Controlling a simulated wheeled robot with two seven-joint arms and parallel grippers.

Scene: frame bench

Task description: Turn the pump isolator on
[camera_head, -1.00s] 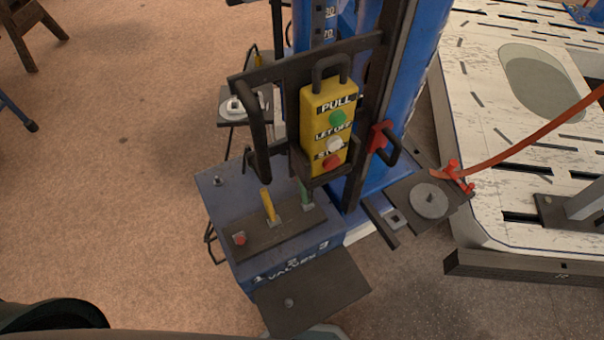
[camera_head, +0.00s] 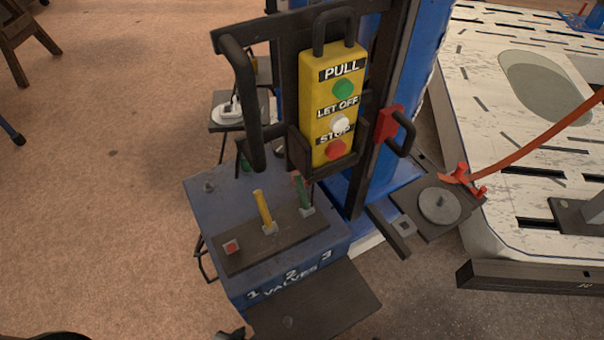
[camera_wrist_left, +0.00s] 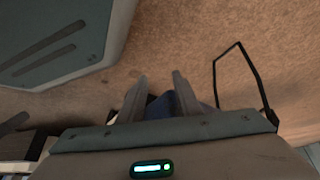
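No part is labelled as the pump isolator, so I cannot tell which it is. In the head view at most a dark bit shows at the bottom edge. My right gripper is out of view.
A yellow pendant (camera_head: 316,105) with green, white and red buttons hangs before the column. A black handle frame (camera_head: 243,95) juts out left of it. A dark plate (camera_head: 340,300) sticks out in front of the box.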

